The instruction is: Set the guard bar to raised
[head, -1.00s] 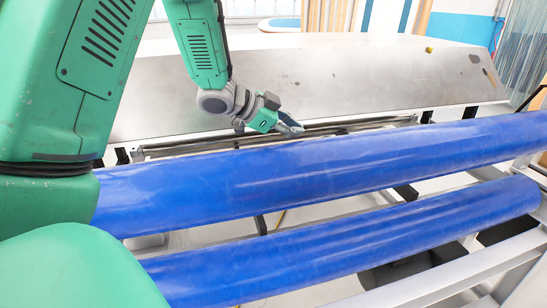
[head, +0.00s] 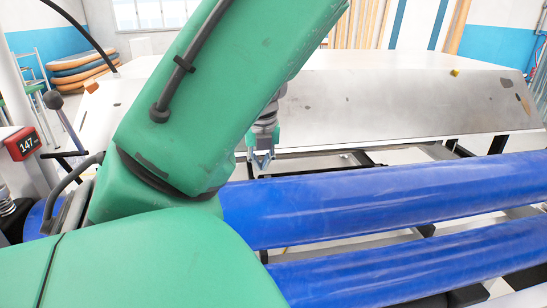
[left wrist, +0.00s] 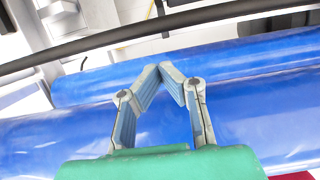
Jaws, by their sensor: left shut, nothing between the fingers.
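A long thin dark bar (head: 318,152), probably the guard bar, runs behind the blue rollers and in front of the grey metal panel. It looks low and nearly level. A dark bar (left wrist: 130,33) also crosses the top of the left wrist view; I cannot tell for certain that it is the same one. My left gripper (head: 262,163) points down just behind the rear blue roller, near the bar's left part. In the left wrist view my left gripper (left wrist: 172,72) has its fingertips together, empty, over the blue rollers. My green arm hides the bar's left end.
Two blue rollers, the rear one (head: 380,195) and the front one (head: 410,262), lie across the foreground. A sloped metal panel (head: 400,105) stands behind. Stacked orange-edged boards (head: 85,65) lie far back.

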